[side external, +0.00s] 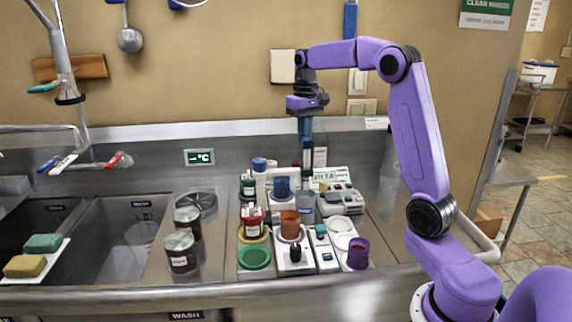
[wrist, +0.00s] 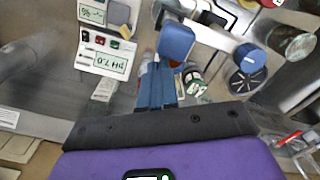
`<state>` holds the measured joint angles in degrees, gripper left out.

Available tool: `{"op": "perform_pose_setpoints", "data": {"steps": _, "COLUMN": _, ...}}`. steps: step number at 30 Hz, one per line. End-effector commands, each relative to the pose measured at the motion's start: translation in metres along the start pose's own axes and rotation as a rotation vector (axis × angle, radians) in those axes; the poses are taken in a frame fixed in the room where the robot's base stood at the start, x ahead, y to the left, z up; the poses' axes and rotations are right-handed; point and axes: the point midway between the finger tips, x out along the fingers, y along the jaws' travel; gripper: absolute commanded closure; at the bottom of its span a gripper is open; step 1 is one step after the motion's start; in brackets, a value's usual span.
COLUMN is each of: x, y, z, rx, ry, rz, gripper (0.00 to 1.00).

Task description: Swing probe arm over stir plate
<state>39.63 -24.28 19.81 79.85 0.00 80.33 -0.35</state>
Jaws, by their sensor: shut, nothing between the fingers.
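My gripper (side external: 306,160) hangs pointing down above the back of the bench equipment, its blue fingers closed together and empty. The fingers also show in the wrist view (wrist: 157,88). A pH meter (side external: 343,203) with a lit display stands below and to the right of the fingers; its display also shows in the wrist view (wrist: 108,62). A white stir plate (side external: 295,263) with a black knob sits at the front, with a brown-orange cup (side external: 290,224) over its back part.
A blue cup (side external: 282,187) and a clear beaker (side external: 306,206) stand close below the gripper. A purple cup (side external: 358,253) is at front right, a green dish (side external: 254,257) at front left. Brown jars (side external: 180,251) stand left. The steel counter (side external: 390,240) is clear at right.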

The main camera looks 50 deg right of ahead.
Motion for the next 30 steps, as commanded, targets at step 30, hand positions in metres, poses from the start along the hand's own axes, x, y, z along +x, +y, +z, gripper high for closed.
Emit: {"op": "perform_pose_setpoints", "data": {"steps": 30, "x": 0.0, "y": -0.011, "z": 0.031, "rx": 0.0, "ry": 0.0, "rz": 0.0, "gripper": 1.0}}
